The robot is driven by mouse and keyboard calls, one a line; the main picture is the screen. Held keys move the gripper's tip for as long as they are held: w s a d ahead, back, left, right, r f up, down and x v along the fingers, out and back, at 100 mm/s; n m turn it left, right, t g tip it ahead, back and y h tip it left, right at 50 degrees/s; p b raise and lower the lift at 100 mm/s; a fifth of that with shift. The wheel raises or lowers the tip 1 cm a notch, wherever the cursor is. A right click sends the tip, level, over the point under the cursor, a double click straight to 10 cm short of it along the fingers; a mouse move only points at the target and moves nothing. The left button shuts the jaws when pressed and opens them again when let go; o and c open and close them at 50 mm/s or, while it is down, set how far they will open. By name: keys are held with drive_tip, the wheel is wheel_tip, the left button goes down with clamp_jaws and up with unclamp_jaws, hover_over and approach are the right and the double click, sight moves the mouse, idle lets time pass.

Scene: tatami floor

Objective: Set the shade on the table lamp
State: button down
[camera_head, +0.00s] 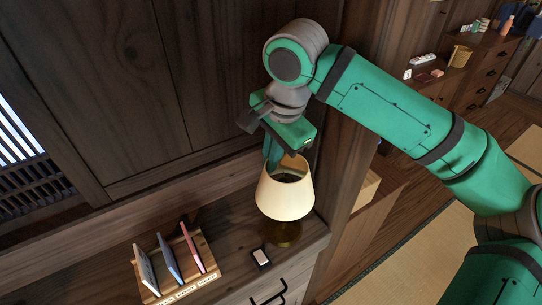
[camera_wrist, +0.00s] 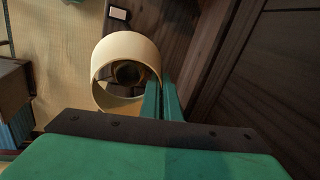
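The cream lampshade (camera_head: 285,197) is a tapered, open-topped cone, upright over the dark brass-coloured lamp base (camera_head: 284,234) on the wooden cabinet top. I cannot tell whether it rests on the base or hangs just above it. My gripper (camera_head: 274,157) points down at the shade's upper rim. In the wrist view, my gripper's two green fingers (camera_wrist: 161,100) are close together, one on each side of the rim of the shade (camera_wrist: 104,60), and appear shut on it. A dark round part of the lamp base (camera_wrist: 129,73) shows through the shade's opening.
A wooden rack (camera_head: 205,262) with several thin upright items stands left of the lamp. A wooden post (camera_head: 350,150) rises close behind the shade, and the cabinet edge is near on the right.

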drive_tip(key=shift+s+d+x, duration=0.1)
drive_tip(key=shift+x, duration=0.6)
drive_tip(key=shift+s+d+x, duration=0.1)
drive_tip(key=shift+s+x, duration=0.05)
drive_tip(key=shift+x, duration=0.55)
drive_tip(key=shift+s+d+x, duration=0.1)
drive_tip(key=shift+d+x, duration=0.05)
drive_tip(key=shift+x, duration=0.55)
idle(1.0)
drive_tip(key=shift+f, duration=0.1)
drive_tip(key=c, duration=1.7)
unclamp_jaws()
drive_tip(key=shift+d, duration=0.1)
drive_tip(key=shift+o, duration=0.2)
drive_tip(key=shift+o, duration=0.6)
drive_tip(key=shift+w+r, duration=0.15)
drive_tip(key=shift+r, duration=1.35)
drive_tip(key=shift+w+a+v, duration=0.1)
drive_tip(key=shift+w+v, duration=0.05)
drive_tip(key=shift+v, duration=0.6)
drive_tip(key=shift+w+a+v, duration=0.1)
drive_tip(key=shift+a+v, duration=0.05)
drive_tip(key=shift+v, duration=0.6)
